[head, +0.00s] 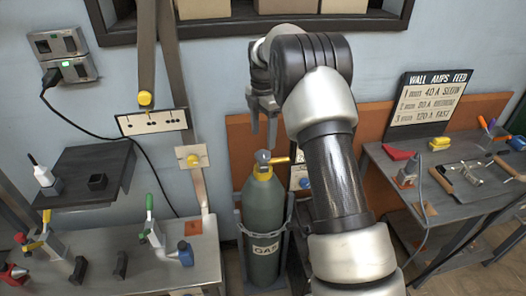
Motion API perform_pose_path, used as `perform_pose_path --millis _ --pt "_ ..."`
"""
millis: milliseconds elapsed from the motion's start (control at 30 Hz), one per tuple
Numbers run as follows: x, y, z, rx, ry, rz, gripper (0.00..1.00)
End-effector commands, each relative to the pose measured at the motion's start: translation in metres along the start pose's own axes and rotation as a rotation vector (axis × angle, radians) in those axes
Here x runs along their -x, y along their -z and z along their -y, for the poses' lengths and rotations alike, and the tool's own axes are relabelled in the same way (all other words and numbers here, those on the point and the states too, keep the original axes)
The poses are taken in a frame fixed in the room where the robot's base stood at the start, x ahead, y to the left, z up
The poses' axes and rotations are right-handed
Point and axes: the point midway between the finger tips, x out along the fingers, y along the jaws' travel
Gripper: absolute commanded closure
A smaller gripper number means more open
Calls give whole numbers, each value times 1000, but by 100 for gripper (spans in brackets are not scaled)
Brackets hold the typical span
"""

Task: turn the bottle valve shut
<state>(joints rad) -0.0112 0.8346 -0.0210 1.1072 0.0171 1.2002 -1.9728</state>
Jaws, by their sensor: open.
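The gas bottle (261,218) is a tall dark green cylinder with a "GAS" label, standing upright in a grey holder between two workbenches. Its valve (263,157) is the grey knob on top, above a yellow collar, with a brass outlet pointing right. Whether the valve is open or shut cannot be told. My gripper (263,125) hangs above the valve with its fingers pointing down. It is open and empty, and appears apart from the knob. My arm covers the area to the right of the bottle.
The left bench (110,262) holds toggle clamps and small blocks. The right bench (450,170) holds tools and a red wedge, with a "WALL AMPS FEED" sign (430,98) behind it. A slotted plate (152,121) and uprights stand left of the bottle. A shelf crosses above.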

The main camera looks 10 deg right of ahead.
Motion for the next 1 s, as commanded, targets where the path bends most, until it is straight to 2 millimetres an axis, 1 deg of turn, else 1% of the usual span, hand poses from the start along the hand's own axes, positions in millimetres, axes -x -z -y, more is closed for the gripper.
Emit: perform_pose_path --millis 33,100,200,300,400,500,767,867,1000 --pt "-13 0 1 0 4 -1 37" --pt "-27 0 1 1 3 0 37" --pt "-45 0 1 0 3 0 37" --pt "-57 0 0 0 1 0 37" --pt "-66 0 0 0 1 0 37" --pt "-70 0 0 0 0 1 37" --pt "-71 0 0 0 0 1 37" --pt "-70 0 0 0 0 1 52" --pt "-70 0 0 0 0 1 75"
